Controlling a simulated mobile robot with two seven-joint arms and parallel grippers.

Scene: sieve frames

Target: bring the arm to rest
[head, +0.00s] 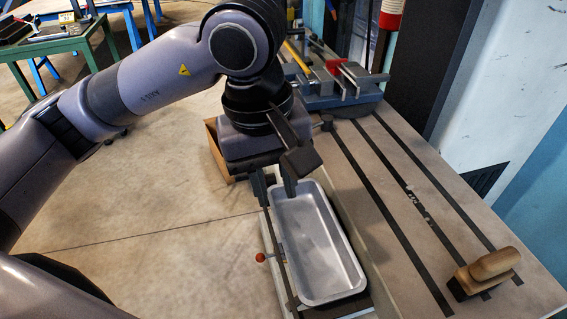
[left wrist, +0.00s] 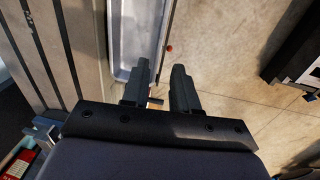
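My left arm comes in from the left in the head view. Its gripper (head: 275,188) points down above the far left edge of a grey metal tray (head: 354,283). In the left wrist view the two fingers of my left gripper (left wrist: 160,88) stand apart with a gap between them. Nothing shows between the fingers. The tray also shows in the left wrist view (left wrist: 143,45), beyond the left finger. The inside of the tray looks empty. My right gripper is in neither view.
A workbench (head: 385,200) with dark slots runs along the right. A wooden-handled brush (head: 485,272) lies on it, and a vise with red parts (head: 345,75) stands at its far end. A red knob (head: 260,257) sits left of the tray.

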